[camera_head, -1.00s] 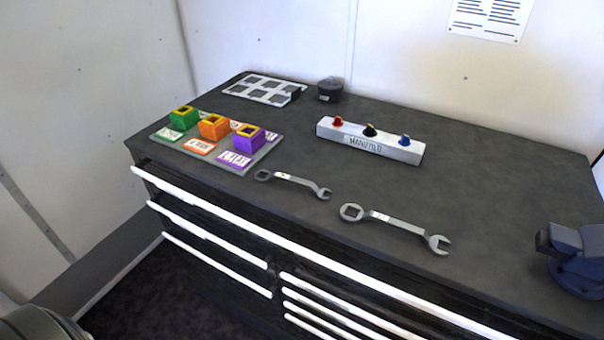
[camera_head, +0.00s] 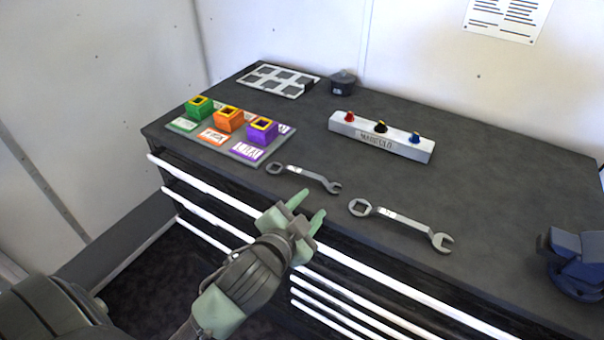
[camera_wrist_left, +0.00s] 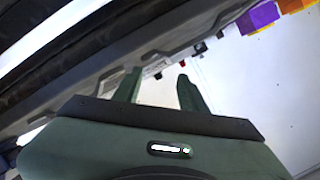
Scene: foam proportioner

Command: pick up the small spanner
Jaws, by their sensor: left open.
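The small spanner (camera_head: 305,178) lies flat on the dark bench top near its front edge, with its ring end to the left and its open jaw to the right. A larger spanner (camera_head: 401,222) lies to its right. My left gripper (camera_head: 308,208) is open and empty, in front of the bench's front edge, a little nearer the camera than the small spanner and apart from it. In the left wrist view its two green fingers (camera_wrist_left: 158,88) are spread with nothing between them. My right gripper does not show.
A grey board with green, orange and purple boxes (camera_head: 262,131) sits left of the spanners. A white manifold block (camera_head: 381,139) stands behind them. A blue vise (camera_head: 578,262) is at the right. White drawer handles (camera_head: 400,299) run along the bench front.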

